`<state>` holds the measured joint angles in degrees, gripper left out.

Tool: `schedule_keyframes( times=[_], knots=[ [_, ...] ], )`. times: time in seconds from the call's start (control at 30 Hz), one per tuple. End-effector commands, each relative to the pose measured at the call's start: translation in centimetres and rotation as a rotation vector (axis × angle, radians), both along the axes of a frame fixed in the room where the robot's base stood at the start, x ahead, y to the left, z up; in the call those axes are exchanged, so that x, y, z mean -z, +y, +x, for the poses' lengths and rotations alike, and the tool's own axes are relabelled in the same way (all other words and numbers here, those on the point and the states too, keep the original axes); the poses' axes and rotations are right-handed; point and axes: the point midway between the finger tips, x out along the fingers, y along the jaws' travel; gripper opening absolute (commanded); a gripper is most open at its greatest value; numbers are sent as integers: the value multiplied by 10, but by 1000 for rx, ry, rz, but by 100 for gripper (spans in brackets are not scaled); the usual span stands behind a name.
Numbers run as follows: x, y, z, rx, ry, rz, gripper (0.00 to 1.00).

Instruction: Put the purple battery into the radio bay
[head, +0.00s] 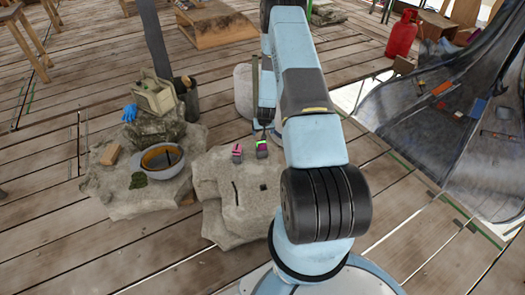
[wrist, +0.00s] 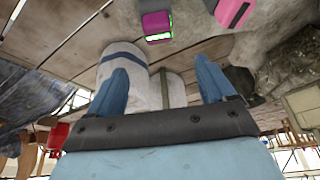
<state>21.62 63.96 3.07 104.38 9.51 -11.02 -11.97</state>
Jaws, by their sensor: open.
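A purple block with a bright green end, which looks like the purple battery (head: 261,149), lies on a pale stone slab in the head view. In the wrist view the purple battery (wrist: 156,24) is at the top, beyond the fingertips. A pinker block (head: 237,153) lies beside it, apart; it also shows in the wrist view (wrist: 233,11). My gripper (wrist: 163,78) is open, with nothing between its two blue fingers. A beige box, possibly the radio (head: 155,97), stands on a rock at the left. I cannot make out its bay clearly.
The pale slab (head: 222,217) has small dark marks on top. A pale rounded object (wrist: 123,70) stands behind my fingers. Plank floor is open at the front left.

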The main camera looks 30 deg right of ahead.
Motion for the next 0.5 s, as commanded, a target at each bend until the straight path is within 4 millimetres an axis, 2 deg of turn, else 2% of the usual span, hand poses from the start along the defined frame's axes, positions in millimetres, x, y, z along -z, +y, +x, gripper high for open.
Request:
schedule_keyframes(
  times=[0.17,0.5],
  knots=[
    [18,-2,1,4,1,0,83],
    [64,-8,19,3,2,0,83]
  ],
)
